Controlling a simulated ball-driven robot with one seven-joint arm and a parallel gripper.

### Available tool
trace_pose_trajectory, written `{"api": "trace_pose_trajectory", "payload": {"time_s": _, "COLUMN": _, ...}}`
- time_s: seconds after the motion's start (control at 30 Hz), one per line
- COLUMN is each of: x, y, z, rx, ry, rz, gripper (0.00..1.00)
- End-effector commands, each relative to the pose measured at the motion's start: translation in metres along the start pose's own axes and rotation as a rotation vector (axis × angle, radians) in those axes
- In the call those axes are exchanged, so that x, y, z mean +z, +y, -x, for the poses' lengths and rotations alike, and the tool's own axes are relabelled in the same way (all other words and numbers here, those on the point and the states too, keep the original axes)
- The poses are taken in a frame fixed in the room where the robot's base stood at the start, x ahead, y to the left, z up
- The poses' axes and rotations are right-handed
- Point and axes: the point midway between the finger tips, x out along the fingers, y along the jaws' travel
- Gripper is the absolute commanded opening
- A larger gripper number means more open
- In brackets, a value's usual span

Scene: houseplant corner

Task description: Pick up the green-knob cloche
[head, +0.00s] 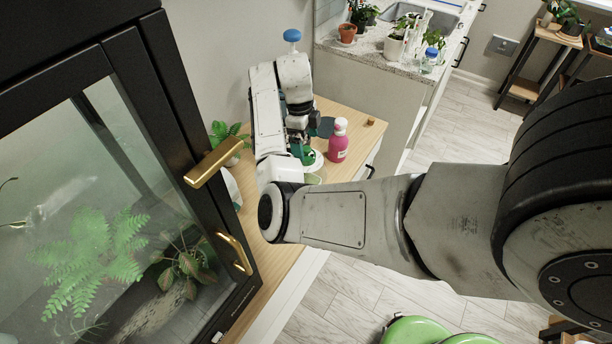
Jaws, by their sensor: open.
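My gripper (300,143) hangs low over the wooden counter (349,113), pointing down, at the middle left of the head view. It is open. A small patch of green (307,157) shows right beneath it, likely the green-knob cloche. My arm hides most of that spot, so I cannot tell whether the fingers are around the knob or just above it. A pale round shape (315,169) shows just below the green.
A pink bottle (338,143) stands close to the right of my gripper. A small brown block (370,121) lies farther right. A fern (222,135) is at left. A dark glass cabinet with a gold handle (212,163) fills the left. A blue knob (292,35) shows above my arm.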

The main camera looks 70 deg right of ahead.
Motion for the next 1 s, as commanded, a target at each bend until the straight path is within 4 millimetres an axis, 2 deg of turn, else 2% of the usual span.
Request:
{"api": "trace_pose_trajectory", "payload": {"time_s": 0.17, "x": 0.001, "y": 0.0, "z": -0.01, "rx": 0.0, "ry": -0.001, "rz": 0.001, "gripper": 1.0}}
{"api": "trace_pose_trajectory", "payload": {"time_s": 0.5, "x": 0.001, "y": 0.002, "z": -0.051, "rx": 0.001, "ry": -0.001, "rz": 0.001, "gripper": 1.0}}
{"api": "trace_pose_trajectory", "payload": {"time_s": 0.8, "x": 0.001, "y": 0.002, "z": -0.053, "rx": 0.0, "ry": -0.002, "rz": 0.001, "gripper": 1.0}}
{"api": "trace_pose_trajectory", "payload": {"time_s": 1.0, "x": 0.001, "y": 0.001, "z": -0.053, "rx": 0.0, "ry": -0.001, "rz": 0.001, "gripper": 0.82}}
